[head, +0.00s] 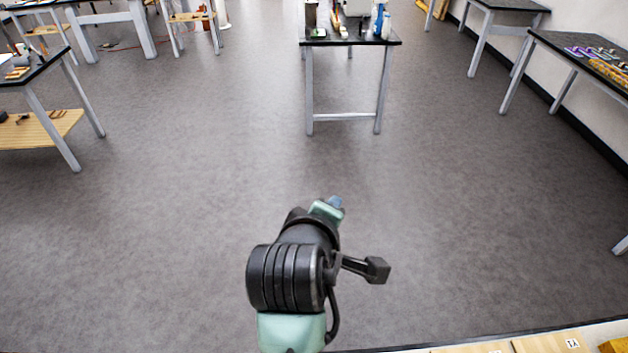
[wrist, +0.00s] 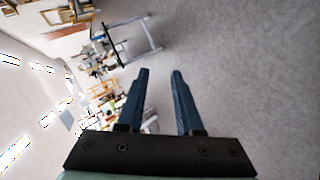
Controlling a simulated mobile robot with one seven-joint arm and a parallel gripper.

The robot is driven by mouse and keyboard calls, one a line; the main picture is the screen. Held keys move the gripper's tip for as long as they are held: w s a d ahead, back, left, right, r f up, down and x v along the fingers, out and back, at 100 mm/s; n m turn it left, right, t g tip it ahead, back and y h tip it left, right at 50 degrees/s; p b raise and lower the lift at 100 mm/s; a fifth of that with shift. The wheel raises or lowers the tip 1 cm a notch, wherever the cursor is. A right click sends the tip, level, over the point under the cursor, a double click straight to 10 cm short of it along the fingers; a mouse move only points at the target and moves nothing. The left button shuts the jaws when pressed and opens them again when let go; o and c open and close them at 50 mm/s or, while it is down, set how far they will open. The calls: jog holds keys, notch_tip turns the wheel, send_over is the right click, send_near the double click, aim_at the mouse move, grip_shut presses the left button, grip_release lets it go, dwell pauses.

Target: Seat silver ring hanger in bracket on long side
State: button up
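My gripper (wrist: 159,72) is open in the wrist view, with two dark blue fingers apart and nothing between them. In the head view my arm reaches out over bare floor, and the gripper itself is mostly hidden behind the arm links. I cannot make out the silver ring hanger or the bracket in either view.
A wooden surface with small labels (head: 540,343) shows at the bottom right edge. A dark-topped table (head: 590,50) at the right holds small purple, silver and gold items. Another table (head: 350,40) stands ahead, and one (head: 35,65) at the left. The floor (head: 180,200) between is clear.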

notch_tip(320, 180, up, 27)
jog(key=a+m+t+y, duration=0.1)
jog(key=a+m+t, duration=0.1)
jog(key=m+t, duration=0.65)
jog(key=s+r+m+t, duration=0.1)
jog(key=s+r+t, duration=0.3)
jog(key=s+r, duration=0.2)
jog(key=s+r+m+t+y, duration=0.1)
jog(key=s+r+t, duration=0.3)
jog(key=r, duration=0.7)
jog(key=shift+s+a+r+m+y, duration=0.3)
jog(key=shift+s+a+m, duration=0.2)
jog(key=shift+s, duration=0.45)
jog(key=shift+t, duration=0.25)
